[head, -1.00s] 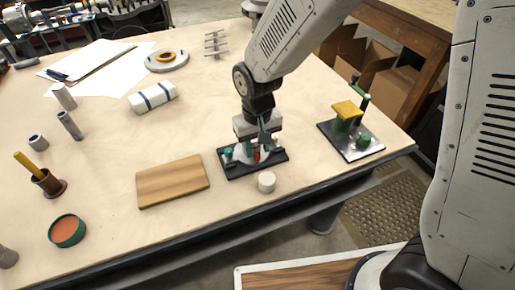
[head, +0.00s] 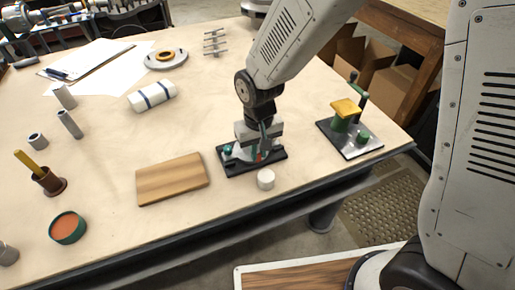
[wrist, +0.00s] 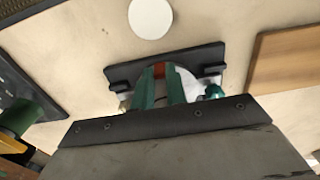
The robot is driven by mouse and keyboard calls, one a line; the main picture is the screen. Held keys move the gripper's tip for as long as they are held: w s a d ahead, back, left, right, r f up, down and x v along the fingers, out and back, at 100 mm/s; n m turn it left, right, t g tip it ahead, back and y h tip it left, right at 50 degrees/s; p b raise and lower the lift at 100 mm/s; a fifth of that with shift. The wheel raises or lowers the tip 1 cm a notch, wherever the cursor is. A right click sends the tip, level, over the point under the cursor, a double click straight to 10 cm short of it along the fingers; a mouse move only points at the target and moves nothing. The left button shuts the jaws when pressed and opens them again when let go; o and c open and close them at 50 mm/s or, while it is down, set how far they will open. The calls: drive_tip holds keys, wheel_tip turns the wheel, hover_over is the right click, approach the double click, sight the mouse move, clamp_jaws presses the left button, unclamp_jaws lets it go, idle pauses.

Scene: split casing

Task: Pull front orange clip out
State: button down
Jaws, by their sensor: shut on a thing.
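The front orange clip (wrist: 159,71) shows as a small orange-red piece between my gripper's green fingers in the wrist view. My gripper (head: 262,157) is shut on it, low over the casing. In the wrist view the gripper (wrist: 161,80) reaches into the black base (wrist: 178,60), and a pale round casing part shows beside the fingers. In the head view the black base (head: 278,165) lies near the table's front edge. My gripper hides most of the casing, and I cannot tell whether the clip is still seated.
A white round piece (head: 266,179) stands just in front of the base. A wooden board (head: 172,179) lies to the left. A fixture with a yellow top (head: 345,107) stands to the right. The table's front edge is close.

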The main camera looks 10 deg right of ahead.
drive_tip(key=c, duration=1.4)
unclamp_jaws()
drive_tip(key=shift+s, duration=0.2)
drive_tip(key=shift+r, duration=0.1)
wheel_tip(320, 180, up, 8)
drive_tip(key=shift+f, duration=0.2)
